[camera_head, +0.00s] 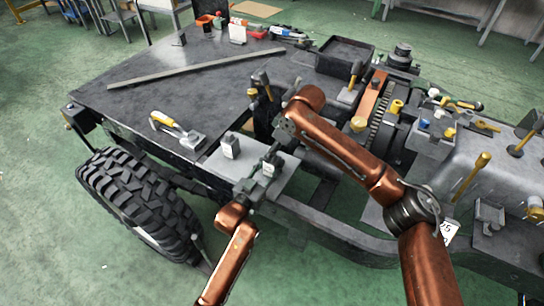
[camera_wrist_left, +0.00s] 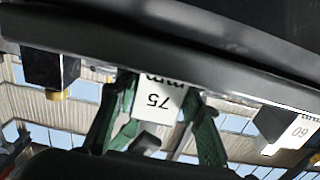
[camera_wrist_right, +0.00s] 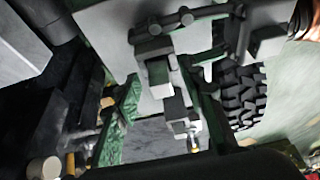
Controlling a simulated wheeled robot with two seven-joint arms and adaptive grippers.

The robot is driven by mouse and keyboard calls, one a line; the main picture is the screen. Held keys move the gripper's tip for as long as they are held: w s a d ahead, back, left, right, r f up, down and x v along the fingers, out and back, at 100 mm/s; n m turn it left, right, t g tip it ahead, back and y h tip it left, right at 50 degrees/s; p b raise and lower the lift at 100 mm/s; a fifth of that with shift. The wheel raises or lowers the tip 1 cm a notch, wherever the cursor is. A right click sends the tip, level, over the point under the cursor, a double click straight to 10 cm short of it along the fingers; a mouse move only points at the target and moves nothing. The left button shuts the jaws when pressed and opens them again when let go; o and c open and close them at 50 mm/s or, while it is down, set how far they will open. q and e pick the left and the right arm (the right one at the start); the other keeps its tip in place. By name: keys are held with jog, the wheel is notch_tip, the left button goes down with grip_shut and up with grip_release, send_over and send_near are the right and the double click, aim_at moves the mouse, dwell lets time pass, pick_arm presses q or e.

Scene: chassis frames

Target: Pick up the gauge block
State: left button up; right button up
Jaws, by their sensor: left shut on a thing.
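A gauge block with a white label (camera_head: 268,168) is between the fingers of my left gripper (camera_head: 262,174), over the right part of a light grey plate. In the left wrist view my green-padded fingers (camera_wrist_left: 155,125) are shut on this block, marked 75 (camera_wrist_left: 157,102); that picture is upside down. I cannot tell whether its base touches the plate. A second gauge block (camera_head: 231,146) stands on the plate to the left, marked 60 in the left wrist view (camera_wrist_left: 288,130). My right gripper (camera_wrist_right: 170,130) is open and empty, above and behind the plate.
The grey plate (camera_head: 212,168) lies at the corner of the dark chassis table (camera_head: 180,88). A yellow-handled tool (camera_head: 178,128) lies left of the plate. A large tyre (camera_head: 135,205) stands below left. Gears, a black tray (camera_head: 345,58) and hand tools crowd the right side.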

jog(key=shift+c, duration=0.5)
grip_shut()
jog(key=shift+r, duration=0.1)
notch_tip(320, 180, up, 10)
jog(key=shift+f, duration=0.1)
pick_arm(q)
jog(key=o, duration=1.3)
jog(key=shift+o, duration=0.2)
